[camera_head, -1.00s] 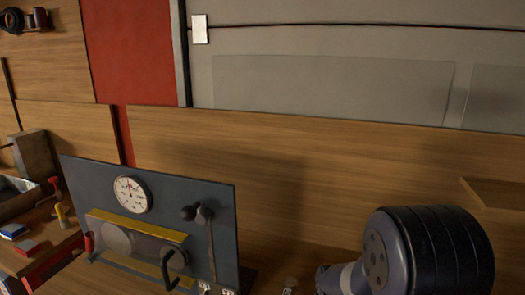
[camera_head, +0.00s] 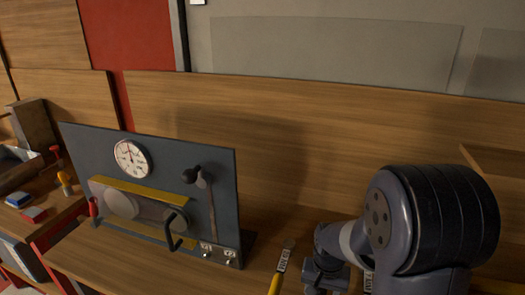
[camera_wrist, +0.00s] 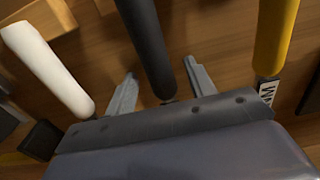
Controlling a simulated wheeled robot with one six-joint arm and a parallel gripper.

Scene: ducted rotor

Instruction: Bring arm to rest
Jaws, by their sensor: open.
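My arm stands at the right of the head view, with its dark, ribbed joint (camera_head: 440,225) large in front. My gripper (camera_wrist: 160,68) shows in the wrist view with its two grey fingers apart, so it is open. A black handle (camera_wrist: 147,40) runs between the fingers in the picture; I cannot tell how far below them it lies. A white handle (camera_wrist: 45,68) lies to the left and a yellow handle (camera_wrist: 275,35) with a printed label to the right. In the head view the fingers cannot be made out.
A dark upright panel (camera_head: 75,150) carries a round gauge (camera_head: 132,157), a yellow-edged guard, a lever (camera_head: 210,210) and small switches. A yellow-handled tool (camera_head: 275,284) lies on the wooden bench between panel and arm. Small coloured blocks (camera_head: 33,215) lie at the left. A wooden backboard (camera_head: 340,130) stands behind.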

